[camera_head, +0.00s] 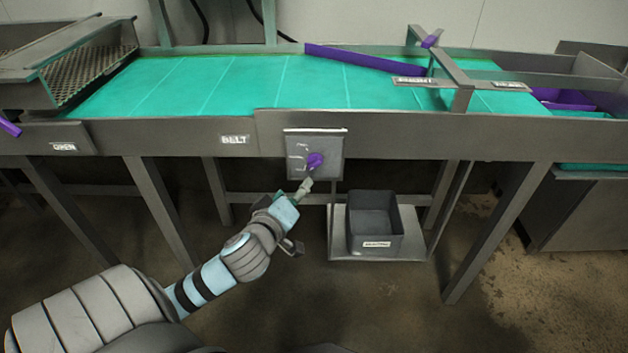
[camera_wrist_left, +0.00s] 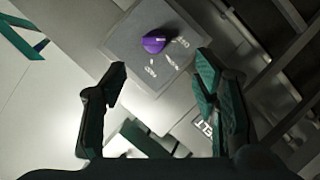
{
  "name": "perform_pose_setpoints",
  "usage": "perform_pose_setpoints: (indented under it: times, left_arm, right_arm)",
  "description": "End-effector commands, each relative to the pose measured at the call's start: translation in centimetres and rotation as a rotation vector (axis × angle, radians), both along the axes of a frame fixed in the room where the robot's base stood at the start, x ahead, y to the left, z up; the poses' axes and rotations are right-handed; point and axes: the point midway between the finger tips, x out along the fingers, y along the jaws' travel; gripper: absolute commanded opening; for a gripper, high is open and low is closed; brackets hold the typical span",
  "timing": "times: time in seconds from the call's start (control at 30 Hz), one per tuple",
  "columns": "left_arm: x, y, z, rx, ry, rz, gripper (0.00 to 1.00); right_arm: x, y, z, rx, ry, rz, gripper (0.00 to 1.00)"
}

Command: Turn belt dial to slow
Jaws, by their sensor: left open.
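The belt dial is a purple knob (camera_head: 315,161) on a square grey panel (camera_head: 331,141) on the front of the conveyor. The knob also shows in the left wrist view (camera_wrist_left: 154,43), with small white markings around it too blurred to read surely. My left gripper (camera_head: 305,187) is just below the knob in the head view. In the left wrist view my left gripper (camera_wrist_left: 158,80) is open, its two dark fingers apart and nothing between them. The knob lies ahead of the fingertips, and I see no contact. My right gripper is not in view.
The green conveyor belt (camera_head: 230,85) runs behind the panel, with a purple bar (camera_head: 365,59) across it. A "BELT" label (camera_head: 235,140) is left of the panel. A grey bin (camera_head: 375,225) stands on a low shelf below, right of my left arm. Table legs flank the arm.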

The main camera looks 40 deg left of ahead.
Motion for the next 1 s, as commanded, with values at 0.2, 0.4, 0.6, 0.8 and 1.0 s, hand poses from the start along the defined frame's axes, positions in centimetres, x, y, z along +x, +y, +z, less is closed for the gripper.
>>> perform_pose_setpoints:
  times: [0.2,0.4,0.6,0.8,1.0]
  left_arm:
    - [3.3,0.9,0.0,-0.019,-0.028,0.003,0.55]
    - [8.7,2.9,-1.8,-0.022,-0.026,0.001,0.55]
    - [12.2,4.2,-2.7,-0.02,-0.024,-0.001,0.55]
    - [13.0,4.5,-2.9,-0.02,-0.024,-0.003,0.55]
    - [13.0,4.5,-2.8,-0.02,-0.024,-0.003,0.49]
  right_arm:
    - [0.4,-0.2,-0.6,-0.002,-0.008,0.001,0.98]
    - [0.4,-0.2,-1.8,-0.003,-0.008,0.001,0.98]
    - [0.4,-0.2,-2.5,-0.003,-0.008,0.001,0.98]
    - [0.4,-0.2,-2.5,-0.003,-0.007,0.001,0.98]
    - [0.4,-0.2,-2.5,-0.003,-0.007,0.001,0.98]
